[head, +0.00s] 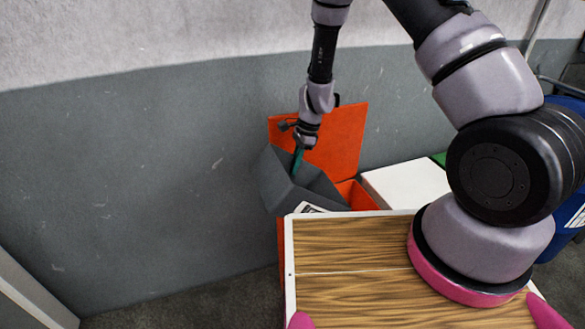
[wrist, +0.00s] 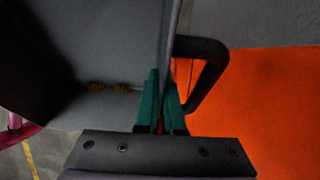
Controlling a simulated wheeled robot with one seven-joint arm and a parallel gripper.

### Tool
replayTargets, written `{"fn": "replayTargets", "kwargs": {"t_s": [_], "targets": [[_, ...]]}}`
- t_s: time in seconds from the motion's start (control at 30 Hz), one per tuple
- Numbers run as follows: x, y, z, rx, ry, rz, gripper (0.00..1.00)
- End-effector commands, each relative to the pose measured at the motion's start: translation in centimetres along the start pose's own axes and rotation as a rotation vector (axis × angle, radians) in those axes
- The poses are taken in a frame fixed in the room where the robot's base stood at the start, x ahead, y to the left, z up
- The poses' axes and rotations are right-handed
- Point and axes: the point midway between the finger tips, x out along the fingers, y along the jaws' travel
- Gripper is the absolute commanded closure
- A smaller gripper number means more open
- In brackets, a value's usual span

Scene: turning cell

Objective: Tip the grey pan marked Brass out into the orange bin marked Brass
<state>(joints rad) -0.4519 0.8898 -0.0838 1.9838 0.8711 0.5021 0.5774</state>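The grey pan (head: 272,182) hangs tilted over the orange bin (head: 353,196), whose orange lid (head: 343,137) stands open against the wall. My gripper (head: 297,164) is shut on the pan's wall; in the wrist view its teal fingers (wrist: 161,104) pinch that wall from both sides. The wrist view shows the pan's grey inside (wrist: 105,45) with small brass-coloured pieces (wrist: 109,88) in it. A black handle (wrist: 211,70) sticks out beside the fingers. A white label (head: 309,208) shows below the pan; its text is unreadable. Most of the bin's opening is hidden.
A white-topped box (head: 405,183) stands right of the orange bin, with a bit of green (head: 439,158) behind it. A blue container (head: 567,215) is at the far right. The grey wall (head: 150,160) is close behind. Floor at the left is clear.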

Motion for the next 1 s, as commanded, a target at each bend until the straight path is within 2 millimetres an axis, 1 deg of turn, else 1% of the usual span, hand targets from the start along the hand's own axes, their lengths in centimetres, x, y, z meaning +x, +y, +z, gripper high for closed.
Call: {"fn": "replayTargets", "kwargs": {"t_s": [0.37,0.57,1.0], "targets": [[-0.8,0.0,-1.9,0.008,-0.275,-0.005,1.0],[-1.2,-0.1,-3.1,0.009,-0.474,-0.005,1.0],[-1.9,0.0,-7.3,0.005,-0.895,-0.007,1.0]]}}
